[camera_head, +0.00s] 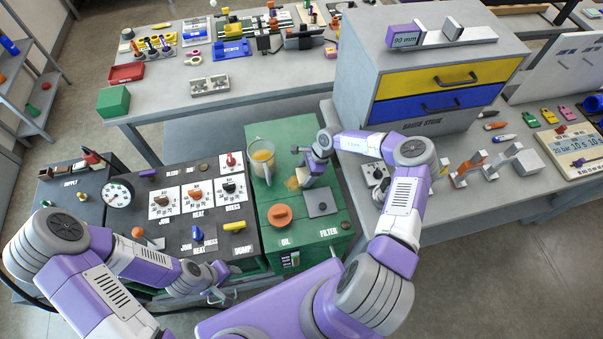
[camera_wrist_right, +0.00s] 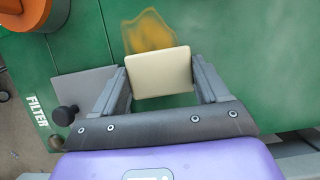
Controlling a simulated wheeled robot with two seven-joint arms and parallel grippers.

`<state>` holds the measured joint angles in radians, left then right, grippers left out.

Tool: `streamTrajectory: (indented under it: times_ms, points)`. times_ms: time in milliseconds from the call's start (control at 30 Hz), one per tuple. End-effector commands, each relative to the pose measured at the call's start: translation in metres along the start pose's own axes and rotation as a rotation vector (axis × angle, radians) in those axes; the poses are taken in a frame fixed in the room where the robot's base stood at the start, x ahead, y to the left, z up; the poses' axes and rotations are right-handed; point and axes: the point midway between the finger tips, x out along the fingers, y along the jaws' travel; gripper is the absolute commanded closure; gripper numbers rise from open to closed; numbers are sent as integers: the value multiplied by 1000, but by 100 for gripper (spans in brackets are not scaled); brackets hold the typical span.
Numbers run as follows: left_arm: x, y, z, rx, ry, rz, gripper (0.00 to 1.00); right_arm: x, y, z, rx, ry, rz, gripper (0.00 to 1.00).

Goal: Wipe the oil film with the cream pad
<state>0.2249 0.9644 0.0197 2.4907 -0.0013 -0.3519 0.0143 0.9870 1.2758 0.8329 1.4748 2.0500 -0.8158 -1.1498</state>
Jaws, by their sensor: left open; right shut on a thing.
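The oil film (camera_head: 293,183) is an amber-brown smear on the green oil unit top in the head view. It also shows in the right wrist view (camera_wrist_right: 150,32), just beyond the pad. The cream pad (camera_wrist_right: 160,72) is a pale square between the fingers of my right gripper (camera_wrist_right: 162,85), which is shut on it. The pad's far edge overlaps the near part of the smear in that view; I cannot tell whether it touches the surface. In the head view my right gripper (camera_head: 310,180) is over the green top beside the smear. My left gripper (camera_head: 215,290) is open near the cart's front edge.
A clear jug (camera_head: 262,162) with amber liquid stands left of the smear. An orange cap (camera_head: 280,215) and a grey filter plate (camera_head: 321,202) with a black knob are nearer me on the green top (camera_head: 310,232). The control panel (camera_head: 172,225) lies to the left.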

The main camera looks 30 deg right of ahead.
Motion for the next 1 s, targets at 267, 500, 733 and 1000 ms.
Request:
streamTrajectory:
  times_ms: [267, 500, 733, 1000]
  points:
    - [1, 0, 0, 0, 0, 0, 57, -7, 1, -24, 4, 3, 1, 54]
    - [-2, 1, 0, 0, 0, 0, 57, -10, 5, -28, 5, 5, 4, 54]
    - [-12, 4, 0, 0, 0, 0, 57, -10, 15, -25, 1, 4, 6, 54]
    - [-14, 5, 1, 0, 0, 0, 57, -2, 14, -2, -1, 1, 5, 54]
